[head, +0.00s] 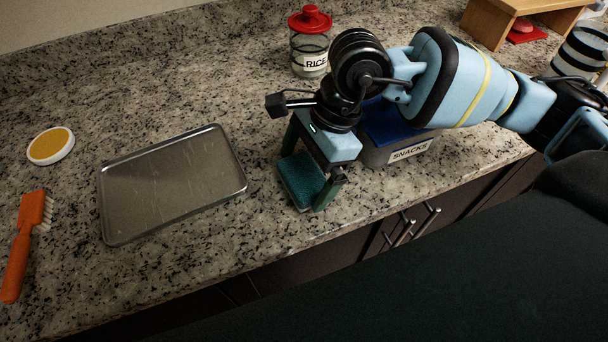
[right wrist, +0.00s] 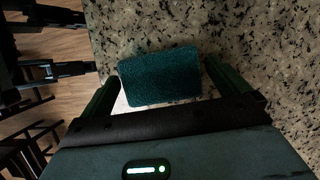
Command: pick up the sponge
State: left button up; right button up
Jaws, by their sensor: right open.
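The sponge (head: 300,181) is a teal-green block lying near the counter's front edge, right of the metal tray. It also shows in the right wrist view (right wrist: 160,77), lying between the fingertips. My right gripper (head: 304,176) points down over the sponge with its dark green fingers apart, one on each side of it. In the right wrist view the open right gripper (right wrist: 160,72) has a small gap at each end of the sponge. Whether the fingers touch it in depth is hard to tell. My left gripper is not in view.
An empty metal tray (head: 172,184) lies left of the sponge. A grey SNACKS box (head: 407,153) with a blue lid stands close to the right. A RICE jar (head: 309,48) stands behind. An orange brush (head: 22,245) and a yellow-topped round item (head: 51,146) lie far left.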

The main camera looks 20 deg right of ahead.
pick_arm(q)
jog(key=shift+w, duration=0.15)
pick_arm(e)
jog(key=shift+a+f, duration=0.2)
jog(key=shift+f, duration=0.25)
jog(key=c, duration=0.7)
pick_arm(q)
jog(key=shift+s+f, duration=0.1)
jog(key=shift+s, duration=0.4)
pick_arm(e)
jog(key=shift+r, duration=0.1)
jog(key=shift+c, duration=0.5)
jog(key=shift+r, duration=0.5)
notch_tip(320, 180, up, 2)
jog(key=shift+r, duration=0.1)
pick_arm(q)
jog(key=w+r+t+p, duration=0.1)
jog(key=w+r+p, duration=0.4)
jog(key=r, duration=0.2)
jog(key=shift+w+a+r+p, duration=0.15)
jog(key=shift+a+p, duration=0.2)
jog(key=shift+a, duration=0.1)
pick_arm(e)
jog(key=s+a, duration=0.2)
jog(key=s, duration=0.5)
jog(key=s+a+r, duration=0.1)
jog(key=s+a, duration=0.1)
jog(key=s, duration=0.6)
jog(key=shift+s+r, duration=0.3)
